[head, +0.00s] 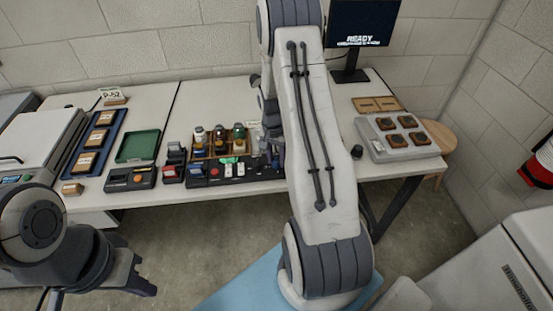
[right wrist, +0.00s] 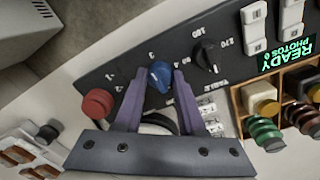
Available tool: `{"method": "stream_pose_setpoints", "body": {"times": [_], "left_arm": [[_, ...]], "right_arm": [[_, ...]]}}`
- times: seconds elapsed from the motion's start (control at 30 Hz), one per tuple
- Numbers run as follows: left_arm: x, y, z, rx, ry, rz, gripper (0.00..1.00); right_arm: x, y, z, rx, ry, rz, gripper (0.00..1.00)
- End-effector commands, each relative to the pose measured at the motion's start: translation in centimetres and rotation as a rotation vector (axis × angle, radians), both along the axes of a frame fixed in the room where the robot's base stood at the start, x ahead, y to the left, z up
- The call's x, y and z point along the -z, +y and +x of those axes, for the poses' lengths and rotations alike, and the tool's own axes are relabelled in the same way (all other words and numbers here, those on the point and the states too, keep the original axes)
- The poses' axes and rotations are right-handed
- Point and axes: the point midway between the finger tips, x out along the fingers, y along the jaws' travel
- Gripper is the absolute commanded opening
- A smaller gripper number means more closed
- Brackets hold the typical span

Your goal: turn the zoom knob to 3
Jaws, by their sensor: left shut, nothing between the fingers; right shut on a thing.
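The dark control panel (right wrist: 120,60) fills much of the right wrist view, and also shows on the table in the head view (head: 205,182). The blue knob (right wrist: 160,83) with small numerals around it is on the panel, between the two fingers of my right gripper (right wrist: 158,75), which is shut on it. A "3" is printed just above the knob in this view. The knob's exact pointing is too small to tell. In the head view my right arm hides the right gripper. My left gripper (head: 143,276) is shut and empty, low at the left, off the table.
Beside the blue knob are a black knob (right wrist: 206,56) with degree numerals and a red button (right wrist: 98,103). A wooden rack (right wrist: 240,108) of bottles borders the panel. A green tray (head: 138,146) and grey box with dark pieces (head: 400,153) stand on the table. A monitor (head: 362,22) reads READY.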

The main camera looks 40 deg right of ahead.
Motion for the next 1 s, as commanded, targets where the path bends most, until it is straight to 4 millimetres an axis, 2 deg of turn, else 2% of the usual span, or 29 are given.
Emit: {"method": "stream_pose_setpoints", "body": {"times": [0.57,0.6,0.63,0.67,1.0], "left_arm": [[0.02,0.00,0.00,0.000,0.000,0.000,0.00],[0.02,0.00,0.00,0.000,0.000,0.000,0.00],[0.02,0.00,0.00,0.000,0.000,0.000,0.00],[0.02,0.00,0.00,0.000,0.000,0.000,0.00],[0.06,-0.01,0.00,0.000,0.000,0.000,0.00]], "right_arm": [[-0.11,-0.06,0.05,0.032,-0.002,-0.001,0.00],[-0.11,-0.06,0.05,0.032,-0.002,-0.001,0.50],[-0.11,-0.06,0.05,0.031,-0.002,-0.001,0.61],[-0.10,-0.06,0.05,0.031,-0.002,-0.001,0.68],[-0.24,-0.03,0.05,0.031,-0.002,-0.001,0.68]]}}
